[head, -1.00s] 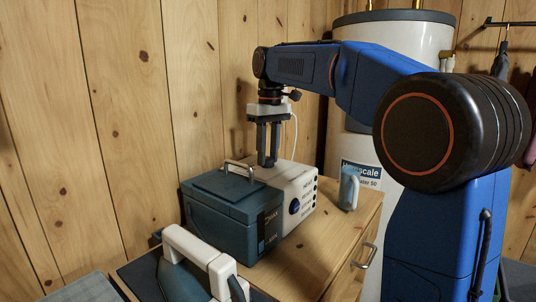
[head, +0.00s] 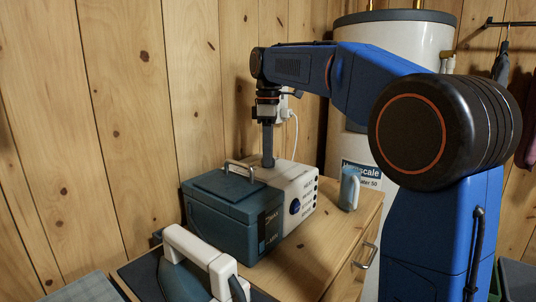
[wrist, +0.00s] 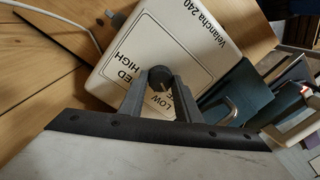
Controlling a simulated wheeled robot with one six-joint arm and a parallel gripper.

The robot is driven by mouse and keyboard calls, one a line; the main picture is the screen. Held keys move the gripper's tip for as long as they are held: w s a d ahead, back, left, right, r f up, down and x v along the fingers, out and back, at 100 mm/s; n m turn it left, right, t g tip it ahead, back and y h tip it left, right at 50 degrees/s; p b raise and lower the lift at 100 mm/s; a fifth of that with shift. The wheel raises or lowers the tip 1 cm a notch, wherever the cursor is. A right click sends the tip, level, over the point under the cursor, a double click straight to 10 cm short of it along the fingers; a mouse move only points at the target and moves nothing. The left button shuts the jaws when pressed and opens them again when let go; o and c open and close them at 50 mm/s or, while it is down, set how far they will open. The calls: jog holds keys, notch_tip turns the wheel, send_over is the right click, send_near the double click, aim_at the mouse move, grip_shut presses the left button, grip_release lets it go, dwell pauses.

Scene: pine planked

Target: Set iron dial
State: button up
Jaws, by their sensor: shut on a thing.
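A white box (head: 300,180), marked "Velancha 240" in the wrist view (wrist: 184,35), stands on the wooden cabinet by the wall. A dark round dial (wrist: 160,78) sits on its top face, with "HIGH", "LOW" and partly covered words around it. My gripper (head: 268,163) points straight down onto the box top. In the wrist view its two fingers (wrist: 160,84) are shut on the dial, one on each side. Which word the dial points at cannot be told. The dial is hidden in the head view. An iron-like thing with a white handle (head: 198,257) stands at the front left.
A teal case (head: 225,220) with a metal handle stands close against the white box. A blue knob (head: 294,207) is on the box's front. A small pale blue object (head: 349,188) stands on the cabinet top (head: 325,235) at right. A white boiler (head: 375,135) stands behind.

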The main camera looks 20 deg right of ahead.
dwell(0.3)
jog(key=o, duration=1.1)
jog(key=shift+c, duration=0.2)
notch_tip(320, 180, up, 12)
jog(key=shift+w+d, duration=0.15)
jog(key=shift+w, duration=0.15)
jog(key=shift+s, duration=0.1)
